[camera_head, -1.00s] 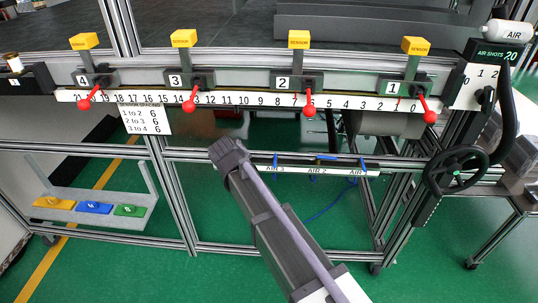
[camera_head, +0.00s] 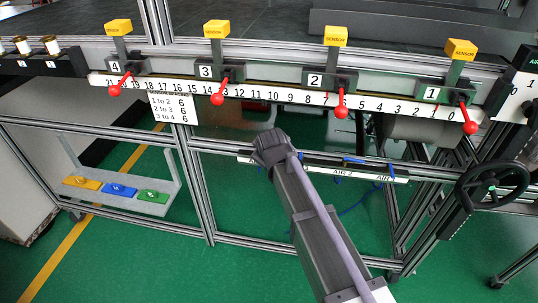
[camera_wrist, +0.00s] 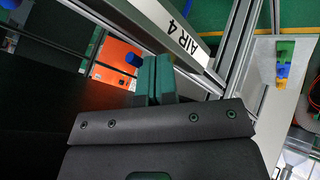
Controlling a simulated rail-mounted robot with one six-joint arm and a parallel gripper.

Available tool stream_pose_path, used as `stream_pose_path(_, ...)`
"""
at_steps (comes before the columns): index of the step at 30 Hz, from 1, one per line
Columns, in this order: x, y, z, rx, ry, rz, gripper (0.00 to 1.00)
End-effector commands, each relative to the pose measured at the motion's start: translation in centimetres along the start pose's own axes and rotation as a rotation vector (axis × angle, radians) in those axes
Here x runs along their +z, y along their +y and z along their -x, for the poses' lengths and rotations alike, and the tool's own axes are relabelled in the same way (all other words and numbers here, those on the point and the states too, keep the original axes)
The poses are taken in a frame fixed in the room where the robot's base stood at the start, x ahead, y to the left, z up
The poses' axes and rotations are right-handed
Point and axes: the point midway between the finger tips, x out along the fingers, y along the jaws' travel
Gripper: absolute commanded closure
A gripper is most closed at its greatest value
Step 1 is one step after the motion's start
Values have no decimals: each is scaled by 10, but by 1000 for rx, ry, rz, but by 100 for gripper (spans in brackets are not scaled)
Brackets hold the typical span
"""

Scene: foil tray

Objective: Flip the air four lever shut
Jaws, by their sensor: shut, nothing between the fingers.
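A white rail label reading AIR 4 (camera_wrist: 184,32) runs diagonally across the wrist view. A blue lever-like piece (camera_wrist: 132,59) shows just left of my gripper's fingers, below the label; whether it is open or shut is unclear. My gripper (camera_wrist: 155,80) has its teal fingers shut with nothing between them. They are close to the blue piece, but contact cannot be told. In the head view the labelled air rail (camera_head: 322,171) runs under the frame. My arm's end covers part of its left portion, and the fingers and AIR 4 lever are hidden there.
Red-knobbed levers, such as number 2 (camera_head: 341,112), line the numbered scale above my arm. A black handwheel (camera_head: 492,186) stands at right. A shelf (camera_head: 150,205) with coloured blocks is at lower left. Metal posts flank the rail.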

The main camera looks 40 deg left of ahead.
Motion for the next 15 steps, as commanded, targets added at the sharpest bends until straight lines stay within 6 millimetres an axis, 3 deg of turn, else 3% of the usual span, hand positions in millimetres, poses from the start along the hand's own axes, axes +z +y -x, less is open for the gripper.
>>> stream_pose_path(15, -3, -3, -1, 0, 0, 0, 100)
